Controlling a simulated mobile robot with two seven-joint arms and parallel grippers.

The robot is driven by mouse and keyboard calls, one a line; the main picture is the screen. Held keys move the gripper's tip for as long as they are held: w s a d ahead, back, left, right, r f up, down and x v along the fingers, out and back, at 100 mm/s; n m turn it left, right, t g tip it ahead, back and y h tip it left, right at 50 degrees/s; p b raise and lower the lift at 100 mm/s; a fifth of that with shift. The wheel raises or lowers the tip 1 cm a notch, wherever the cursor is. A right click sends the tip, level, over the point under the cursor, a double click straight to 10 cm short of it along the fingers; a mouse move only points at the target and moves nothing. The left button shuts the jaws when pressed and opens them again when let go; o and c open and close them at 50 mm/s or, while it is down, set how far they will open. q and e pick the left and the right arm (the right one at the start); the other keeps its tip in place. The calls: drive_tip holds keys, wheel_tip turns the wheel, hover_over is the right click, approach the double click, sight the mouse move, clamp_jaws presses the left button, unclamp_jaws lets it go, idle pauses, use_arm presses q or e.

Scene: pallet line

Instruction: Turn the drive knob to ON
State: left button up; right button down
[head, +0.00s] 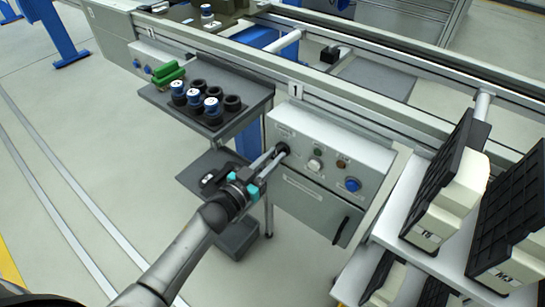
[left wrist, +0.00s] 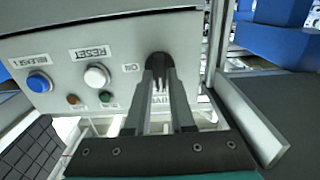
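The drive knob (head: 284,148) is a black knob at the left end of the grey control panel (head: 333,141). In the left wrist view the knob (left wrist: 159,60) sits beside a small ON label, and the lettering is upside down. My left gripper (head: 279,152) reaches it from the front. In the left wrist view the left gripper's two fingers (left wrist: 160,76) close in on both sides of the knob and appear to touch it. The fingertips hide much of the knob, so I cannot tell which way it points. My right gripper is not in view.
The panel also carries a white button (head: 315,164), a blue button (head: 352,185) and small green and amber lamps. A grey shelf (head: 240,89) with several dark and blue-topped cylinders stands left. Racked black-and-white units (head: 448,195) stand right. A door handle (head: 342,230) juts out below.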

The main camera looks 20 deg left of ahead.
use_arm(q)
clamp_jaws()
drive_tip(key=shift+m, duration=0.3)
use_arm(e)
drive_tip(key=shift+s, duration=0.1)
use_arm(q)
drive_tip(key=m, duration=0.7)
drive_tip(key=m+b, duration=0.1)
drive_tip(key=m, duration=0.4)
drive_tip(key=m+b, duration=0.1)
drive_tip(key=m, duration=0.4)
drive_tip(key=shift+s+d+f, duration=0.1)
drive_tip(key=shift+d+f, duration=0.05)
drive_tip(key=shift+f, duration=0.1)
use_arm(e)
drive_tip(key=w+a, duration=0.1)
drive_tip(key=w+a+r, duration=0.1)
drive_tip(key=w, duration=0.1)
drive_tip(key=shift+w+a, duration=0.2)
use_arm(q)
drive_tip(key=shift+m, duration=0.3)
